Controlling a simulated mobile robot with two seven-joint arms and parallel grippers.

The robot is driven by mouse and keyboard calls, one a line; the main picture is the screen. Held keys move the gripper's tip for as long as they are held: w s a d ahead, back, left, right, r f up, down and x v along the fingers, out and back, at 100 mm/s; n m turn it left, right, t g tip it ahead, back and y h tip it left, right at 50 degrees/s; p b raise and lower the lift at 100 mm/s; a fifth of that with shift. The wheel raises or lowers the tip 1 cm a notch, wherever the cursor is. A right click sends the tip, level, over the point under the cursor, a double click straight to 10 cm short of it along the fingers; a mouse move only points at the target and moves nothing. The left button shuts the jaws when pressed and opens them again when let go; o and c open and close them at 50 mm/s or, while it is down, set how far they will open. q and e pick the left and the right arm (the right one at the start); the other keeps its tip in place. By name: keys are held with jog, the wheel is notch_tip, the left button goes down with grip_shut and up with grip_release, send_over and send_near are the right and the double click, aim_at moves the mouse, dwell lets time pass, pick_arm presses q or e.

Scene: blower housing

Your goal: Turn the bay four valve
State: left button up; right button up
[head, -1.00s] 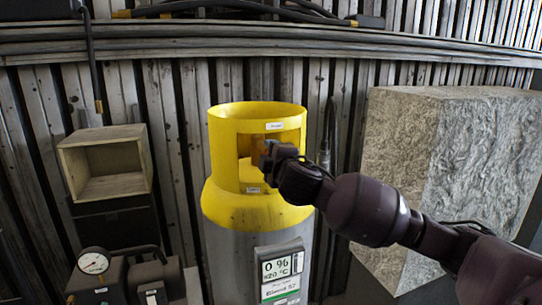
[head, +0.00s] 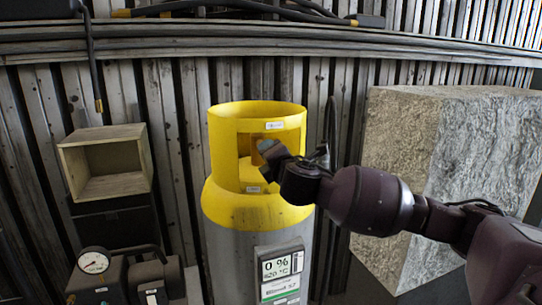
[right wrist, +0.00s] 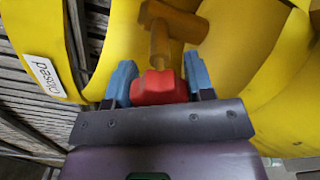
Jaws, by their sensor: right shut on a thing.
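A grey cylinder (head: 227,253) with a yellow collar (head: 227,207) stands upright in the middle of the head view. The valve sits inside the collar's opening. In the right wrist view its red knob (right wrist: 160,88) is on a brass-coloured stem (right wrist: 160,42). My right gripper (head: 268,155) reaches into the collar from the right. Its blue fingers (right wrist: 160,82) stand on both sides of the red knob and are shut on it. In the head view the gripper hides the knob. My left gripper is in no view.
A label reading "Closed" (right wrist: 50,77) is on the collar. The cylinder's display (head: 283,267) reads 0 %. A rough stone-like block (head: 415,140) stands at right, close behind my right arm. An open wooden box (head: 145,150) and a gauge unit (head: 95,262) are at left.

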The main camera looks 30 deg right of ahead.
dwell(0.5)
jog(key=o, duration=0.9)
jog(key=shift+s, duration=0.1)
jog(key=b+v, duration=0.2)
jog(key=v, duration=0.8)
jog(key=shift+s+a, duration=0.2)
jog(key=shift+s, duration=0.1)
jog(key=s+a+f+m+g+y, duration=0.2)
jog(key=f+m, duration=0.2)
jog(key=f, duration=1)
jog(key=s+a+f+m+g+y, duration=0.15)
jog(key=f+m, duration=0.25)
jog(key=f, duration=0.9)
jog(key=s+a+f+m, duration=0.1)
jog(key=s+f+m, duration=0.3)
jog(key=f, duration=0.3)
jog(key=s+a+f+m+g, duration=0.1)
jog(key=s+a+f+m, duration=0.1)
jog(key=s+f+m, duration=0.2)
jog(key=s+a+f+m+g+b, duration=0.1)
jog(key=s+f+m, duration=0.3)
jog(key=s+f, duration=0.4)
jog(key=shift+s+a+f+g, duration=0.1)
jog(key=shift+f+g, duration=0.05)
jog(key=shift+f, duration=0.25)
jog(key=shift+s+a+f+g, duration=0.1)
jog(key=shift+f, duration=0.35)
